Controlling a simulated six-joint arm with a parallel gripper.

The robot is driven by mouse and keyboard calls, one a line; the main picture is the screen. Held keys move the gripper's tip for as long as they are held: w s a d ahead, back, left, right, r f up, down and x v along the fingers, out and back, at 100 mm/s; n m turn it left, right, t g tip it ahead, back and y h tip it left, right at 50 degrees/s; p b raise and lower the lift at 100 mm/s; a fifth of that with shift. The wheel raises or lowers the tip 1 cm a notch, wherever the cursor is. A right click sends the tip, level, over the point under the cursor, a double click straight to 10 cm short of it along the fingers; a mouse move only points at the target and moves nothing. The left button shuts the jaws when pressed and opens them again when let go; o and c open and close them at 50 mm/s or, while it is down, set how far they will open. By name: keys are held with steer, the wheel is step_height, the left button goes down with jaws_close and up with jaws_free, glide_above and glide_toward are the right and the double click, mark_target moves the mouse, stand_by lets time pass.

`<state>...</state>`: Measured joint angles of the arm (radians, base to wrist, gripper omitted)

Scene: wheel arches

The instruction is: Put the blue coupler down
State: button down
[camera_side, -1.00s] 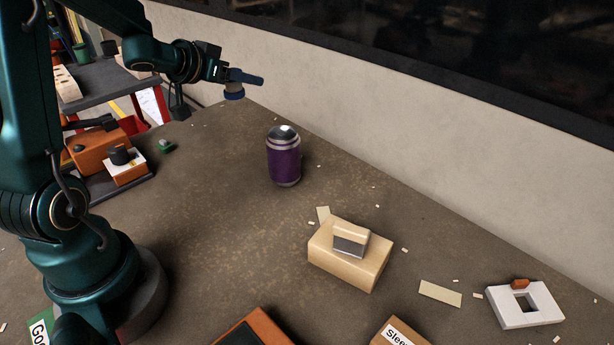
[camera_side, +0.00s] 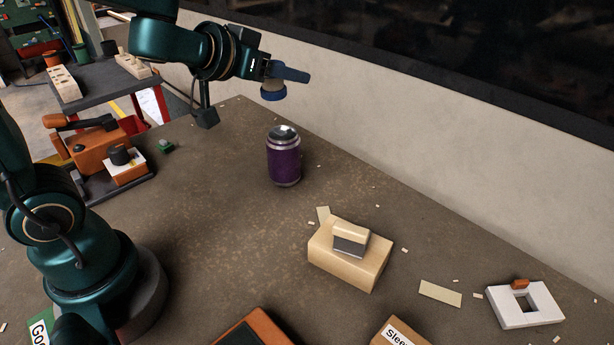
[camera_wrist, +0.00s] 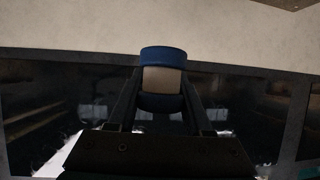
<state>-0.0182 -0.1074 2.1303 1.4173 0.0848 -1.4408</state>
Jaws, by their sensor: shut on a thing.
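The blue coupler (camera_side: 273,94) is a short piece with blue ends and a beige middle band. My gripper (camera_side: 289,74) is shut on it and holds it in the air, well above the table near the back wall. In the wrist view the coupler (camera_wrist: 163,80) sits between the two dark fingers of my gripper (camera_wrist: 161,92), with its blue rim and beige band showing. The fingers cover part of its sides.
A purple can (camera_side: 284,158) stands on the table (camera_side: 220,220) below the coupler. A wooden block with a grey-and-tan piece on it (camera_side: 349,254) is at the centre. A white square frame (camera_side: 500,309) lies right. Bare table lies left of the can.

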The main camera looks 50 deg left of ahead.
steer(key=s+d+m+h, duration=0.1)
steer(key=s+d, duration=0.7)
steer(key=d, duration=0.1)
steer(key=s+a+f+n+g+y, duration=0.25)
steer(key=a+n+y, duration=0.3)
steer(key=a, duration=0.35)
steer(key=s+a+f+n+g+y, duration=0.1)
steer(key=a+f+n+g+y, duration=0.25)
steer(key=a+n+y, duration=0.35)
steer(key=s+a+f+n+g+h, duration=0.1)
steer(key=s+a+f+n+g, duration=0.1)
steer(key=s+a+n+g, duration=0.45)
steer(key=s+a+f+n+g+h, duration=0.1)
steer(key=s+a+f+n+g, duration=0.15)
steer(key=s+a+g, duration=0.55)
steer(key=t, duration=0.3)
glide_above(175, 180)
steer(key=shift+n, duration=0.45)
step_height(175, 180, down, 6)
steer(key=shift+f, duration=1.95)
steer(key=shift+f, duration=0.1)
